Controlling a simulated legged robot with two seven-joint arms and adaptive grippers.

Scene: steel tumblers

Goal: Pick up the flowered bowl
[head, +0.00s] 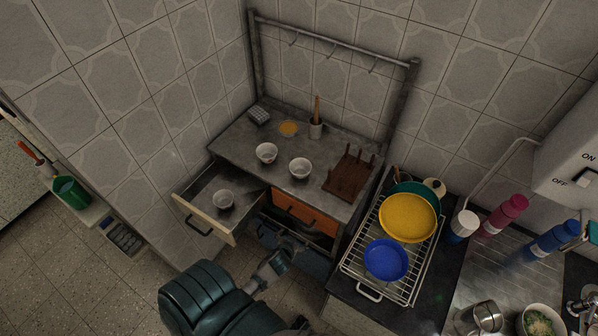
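Three small white bowls show in the head view. One bowl (266,153) stands on the grey worktop with reddish marks on its side. A second bowl (300,168) stands to its right, also with faint reddish marks. A third bowl (223,200) sits inside the pulled-out drawer (183,206) and looks greyer. The patterns are too small to tell which bowl is flowered. My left gripper (288,242) is in front of the cabinet, below the worktop and right of the open drawer, apart from all the bowls. Its fingers are dark and hard to make out. My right gripper is not visible.
A wooden rack (349,177) stands right of the bowls. An orange drawer front (300,212) faces the gripper. A wire rack (352,254) holds a yellow plate (408,217) and a blue bowl (386,259).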

